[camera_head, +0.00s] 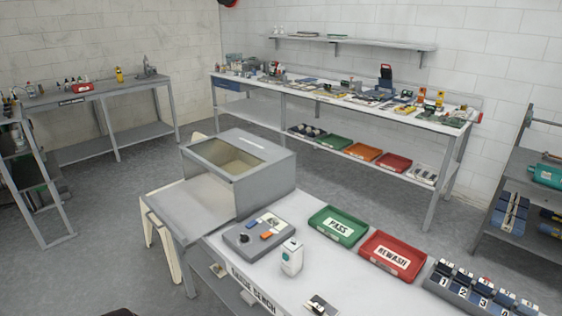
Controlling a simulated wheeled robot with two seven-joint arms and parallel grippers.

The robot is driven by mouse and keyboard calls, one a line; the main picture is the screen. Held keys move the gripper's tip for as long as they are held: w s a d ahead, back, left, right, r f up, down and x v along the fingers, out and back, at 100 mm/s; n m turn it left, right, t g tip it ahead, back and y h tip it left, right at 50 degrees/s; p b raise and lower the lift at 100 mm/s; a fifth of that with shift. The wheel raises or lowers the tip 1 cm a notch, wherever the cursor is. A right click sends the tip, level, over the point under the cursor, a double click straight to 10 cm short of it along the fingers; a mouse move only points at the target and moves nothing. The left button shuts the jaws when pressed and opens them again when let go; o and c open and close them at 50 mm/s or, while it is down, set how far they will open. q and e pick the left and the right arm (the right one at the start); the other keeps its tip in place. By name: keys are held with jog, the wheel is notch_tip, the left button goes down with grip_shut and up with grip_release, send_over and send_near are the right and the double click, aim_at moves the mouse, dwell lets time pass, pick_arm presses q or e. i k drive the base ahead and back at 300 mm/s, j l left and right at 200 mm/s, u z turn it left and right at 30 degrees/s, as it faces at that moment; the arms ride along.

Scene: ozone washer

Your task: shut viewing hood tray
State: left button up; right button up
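The viewing hood (268,182) is a grey box with a sloped window on top, standing at the left end of the near bench. Its tray (187,208) is a flat grey panel that sticks out from the open front of the hood, towards the lower left. The tray is pulled out. The hood's inside shows only partly through the window. Neither of my grippers is in view.
On the bench (235,263) are a grey control box (258,236), a white bottle (291,257), a green PASS tray (337,227), a red REWASH tray (392,256) and a numbered rack (480,288). Cream legs (160,240) stand beside the hood tray. Open floor lies left.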

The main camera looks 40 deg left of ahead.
aim_at(191, 209)
jog(key=u, duration=2.35)
